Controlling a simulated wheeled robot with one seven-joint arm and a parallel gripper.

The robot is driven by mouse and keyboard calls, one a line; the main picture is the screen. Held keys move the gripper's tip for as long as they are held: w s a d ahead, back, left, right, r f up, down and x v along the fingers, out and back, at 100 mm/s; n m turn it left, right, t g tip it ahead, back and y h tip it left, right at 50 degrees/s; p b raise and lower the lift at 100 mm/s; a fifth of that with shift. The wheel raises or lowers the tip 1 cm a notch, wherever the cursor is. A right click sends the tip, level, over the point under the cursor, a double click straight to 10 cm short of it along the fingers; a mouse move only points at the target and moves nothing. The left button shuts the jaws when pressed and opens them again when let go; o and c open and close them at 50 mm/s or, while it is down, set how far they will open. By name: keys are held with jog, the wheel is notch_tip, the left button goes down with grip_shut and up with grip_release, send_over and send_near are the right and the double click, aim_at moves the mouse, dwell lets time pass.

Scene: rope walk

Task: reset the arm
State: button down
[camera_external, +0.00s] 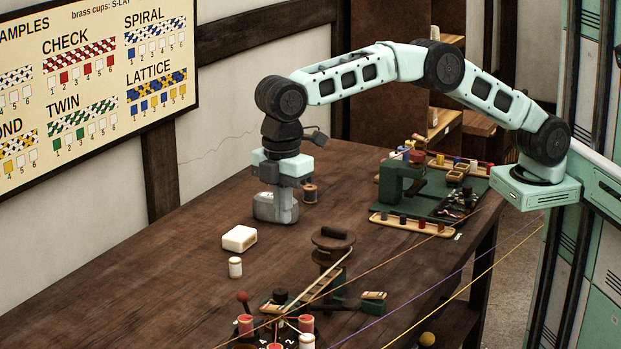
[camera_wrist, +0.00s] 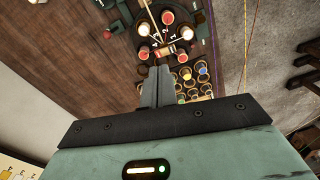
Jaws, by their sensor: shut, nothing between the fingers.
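My arm reaches out from the right in the external view and bends down over the workbench (camera_external: 190,235). My gripper (camera_external: 276,212) points down over the back middle of the bench. In the wrist view its two grey fingers (camera_wrist: 157,76) are together, with nothing between them. I cannot tell how high the fingertips are above the wood.
A wooden spool (camera_external: 310,193) stands just right of my gripper. A white block (camera_external: 239,239) and a small white jar (camera_external: 235,267) are in front. A braiding device (camera_external: 334,238) with red-topped bobbins is nearer the front. A green machine (camera_external: 401,182) stands right. The bench's left is clear.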

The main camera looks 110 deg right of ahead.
jog(key=s+a+r, duration=0.1)
jog(key=s+a, duration=0.3)
jog(key=s, duration=0.4)
jog(key=s+a+r+n+y, duration=0.1)
jog(key=s+a, duration=0.2)
jog(key=s, duration=0.5)
jog(key=s+a+r, duration=0.1)
jog(key=s+a, duration=0.3)
jog(key=s, duration=0.4)
jog(key=s+d+f, duration=0.2)
jog(key=s, duration=0.6)
jog(key=s+d+f, duration=0.2)
jog(key=s+d, duration=0.1)
jog(key=s, duration=0.5)
jog(key=s+d+f, duration=0.2)
jog(key=s, duration=0.7)
notch_tip(320, 180, down, 40)
jog(key=b, duration=4.1)
jog(key=shift+w+f+h, duration=0.2)
jog(key=shift+f+h, duration=0.05)
jog(key=shift+h, duration=0.15)
jog(key=shift+r, duration=0.1)
